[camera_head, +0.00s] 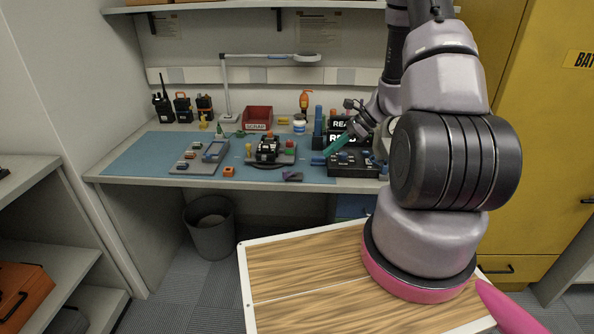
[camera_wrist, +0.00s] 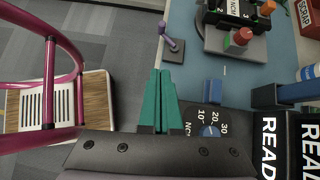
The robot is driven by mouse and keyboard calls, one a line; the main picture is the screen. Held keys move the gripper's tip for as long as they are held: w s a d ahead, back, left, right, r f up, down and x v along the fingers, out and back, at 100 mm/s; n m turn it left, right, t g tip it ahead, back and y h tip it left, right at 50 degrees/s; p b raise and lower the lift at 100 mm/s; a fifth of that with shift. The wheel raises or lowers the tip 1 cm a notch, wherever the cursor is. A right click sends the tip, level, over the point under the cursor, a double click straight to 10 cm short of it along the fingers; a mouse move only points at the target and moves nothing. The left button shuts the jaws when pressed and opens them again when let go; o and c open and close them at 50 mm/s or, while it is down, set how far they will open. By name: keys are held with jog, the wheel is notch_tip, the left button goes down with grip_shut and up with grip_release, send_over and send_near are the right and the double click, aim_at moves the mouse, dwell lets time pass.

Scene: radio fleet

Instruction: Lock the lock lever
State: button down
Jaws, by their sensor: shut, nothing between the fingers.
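A small purple lever (camera_wrist: 168,40) on a dark grey base stands at the front edge of the blue mat. I take it for the lock lever; it also shows in the head view (camera_head: 293,176). My gripper (camera_wrist: 162,74) has green fingers, shut together and empty. In the wrist view the fingertips point toward the lever with a gap between them. In the head view my gripper (camera_head: 333,147) is over the right part of the bench, right of the lever. I cannot tell whether the lever is locked.
A grey fixture (camera_head: 268,163) with a black device, a red knob and a green part stands behind the lever. A black box (camera_head: 353,170) with a blue dial (camera_wrist: 209,131) lies near my gripper. A grey tray (camera_head: 190,165) sits left. The blue mat (camera_head: 135,160) has bare room at left.

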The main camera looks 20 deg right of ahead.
send_near(287, 176)
jog(key=f, duration=0.3)
jog(key=shift+s+f, duration=0.25)
jog(key=shift+f, duration=0.15)
jog(key=a, duration=0.2)
jog(key=shift+w+a, duration=0.5)
jog(key=shift+a, duration=0.55)
